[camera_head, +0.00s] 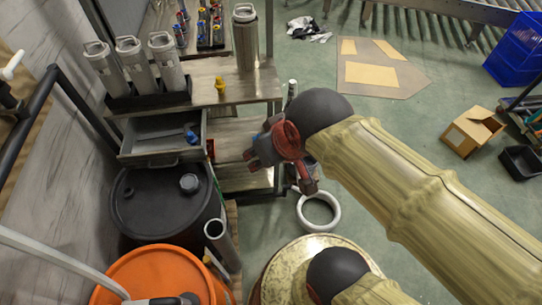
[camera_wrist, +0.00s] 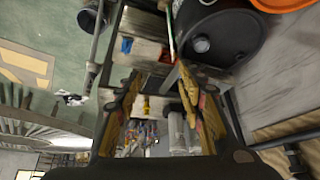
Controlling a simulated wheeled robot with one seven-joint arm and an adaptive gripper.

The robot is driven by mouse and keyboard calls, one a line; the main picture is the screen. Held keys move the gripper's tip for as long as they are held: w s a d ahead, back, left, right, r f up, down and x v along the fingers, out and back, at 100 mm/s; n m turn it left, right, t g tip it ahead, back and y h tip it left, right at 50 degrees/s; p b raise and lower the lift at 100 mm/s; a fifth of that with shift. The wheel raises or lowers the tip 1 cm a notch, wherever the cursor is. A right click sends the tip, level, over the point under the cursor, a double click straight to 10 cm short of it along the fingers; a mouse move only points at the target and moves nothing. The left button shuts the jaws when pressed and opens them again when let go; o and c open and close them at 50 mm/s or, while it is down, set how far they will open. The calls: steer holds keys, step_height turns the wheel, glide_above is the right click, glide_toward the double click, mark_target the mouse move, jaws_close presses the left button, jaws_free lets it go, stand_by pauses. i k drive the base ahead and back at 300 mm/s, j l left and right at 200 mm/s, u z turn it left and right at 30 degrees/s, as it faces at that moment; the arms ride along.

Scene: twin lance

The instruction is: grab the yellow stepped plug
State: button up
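The yellow stepped plug (camera_head: 220,86) stands upright on the wooden bench top (camera_head: 205,92), near the front edge and right of the row of grey canisters. My gripper (camera_head: 262,150) is in front of the bench, to the right of the open drawer and apart from the plug. In the wrist view my gripper (camera_wrist: 160,76) has its two fingers spread wide, with nothing held between them. A small yellow thing that looks like the plug (camera_wrist: 146,107) shows in the gap between the fingers, farther off. Its lower part is hard to make out there.
Grey canisters (camera_head: 129,65) stand in a dark rack left of the plug, and a taller one (camera_head: 245,40) stands behind it. An open drawer (camera_head: 160,140) juts out below the bench top. A black drum (camera_head: 150,205) and an orange drum (camera_head: 140,270) stand in front.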

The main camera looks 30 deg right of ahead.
mark_target(219, 85)
steer(key=i+l, duration=0.4)
steer(key=i+l+z, duration=0.1)
steer(key=i+l, duration=0.3)
steer(key=l, duration=0.2)
